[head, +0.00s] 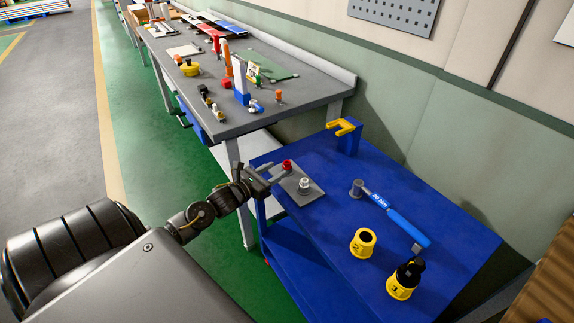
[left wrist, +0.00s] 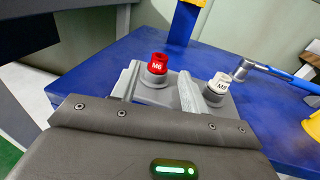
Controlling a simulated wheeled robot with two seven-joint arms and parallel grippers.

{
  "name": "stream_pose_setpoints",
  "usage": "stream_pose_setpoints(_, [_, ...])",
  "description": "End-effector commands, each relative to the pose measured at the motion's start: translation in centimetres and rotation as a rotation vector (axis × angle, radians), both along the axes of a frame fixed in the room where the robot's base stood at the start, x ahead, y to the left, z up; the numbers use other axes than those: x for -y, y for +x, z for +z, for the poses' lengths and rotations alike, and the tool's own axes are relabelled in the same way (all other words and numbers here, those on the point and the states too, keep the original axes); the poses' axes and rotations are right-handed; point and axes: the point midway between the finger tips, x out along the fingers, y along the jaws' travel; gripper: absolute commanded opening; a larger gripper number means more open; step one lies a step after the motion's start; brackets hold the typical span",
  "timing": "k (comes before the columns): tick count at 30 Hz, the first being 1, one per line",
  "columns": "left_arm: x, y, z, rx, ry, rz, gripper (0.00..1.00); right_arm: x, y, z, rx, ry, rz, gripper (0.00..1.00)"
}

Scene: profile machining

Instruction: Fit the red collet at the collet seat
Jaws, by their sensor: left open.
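The red collet (left wrist: 157,64), marked M6, stands upright on a grey plate at the near left of the blue cart; it also shows in the head view (head: 287,164). A white collet (left wrist: 218,84), marked M8, stands beside it on the same plate (head: 313,197). My left gripper (head: 274,172) is open at the plate's left edge. In the left wrist view its two fingers show left and right of the red collet, with a gap between; contact cannot be told. My right gripper is not in view. I cannot tell which part is the collet seat.
The blue cart (head: 440,225) carries a blue-handled wrench (head: 400,222), yellow holder 2 (head: 362,243), yellow holder 1 (head: 399,289) with a black tool in it, and a yellow hook-shaped piece (head: 341,126) on a blue post. A cluttered grey workbench (head: 225,125) stands behind left.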

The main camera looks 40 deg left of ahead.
Motion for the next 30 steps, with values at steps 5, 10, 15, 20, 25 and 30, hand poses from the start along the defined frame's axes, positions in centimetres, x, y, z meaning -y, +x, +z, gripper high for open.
stream_pose_setpoints(5, [0.1,1.3,-0.1,-0.002,-0.001,0.001,0.45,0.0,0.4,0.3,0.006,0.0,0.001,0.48])
stream_pose_setpoints(10, [0.1,1.6,0.0,-0.001,-0.002,0.002,0.45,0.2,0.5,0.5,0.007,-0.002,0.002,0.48])
stream_pose_setpoints(15, [0.2,4.0,0.3,0.001,-0.005,0.006,0.45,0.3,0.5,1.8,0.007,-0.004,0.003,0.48])
stream_pose_setpoints(20, [0.4,5.9,-0.1,-0.001,-0.003,0.005,0.45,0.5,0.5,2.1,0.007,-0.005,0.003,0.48])
stream_pose_setpoints(25, [0.5,6.4,-0.3,-0.002,-0.002,0.004,0.45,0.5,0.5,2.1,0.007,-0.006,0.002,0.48])
stream_pose_setpoints(30, [0.5,6.4,-0.3,-0.002,-0.002,0.004,0.41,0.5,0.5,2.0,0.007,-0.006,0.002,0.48])
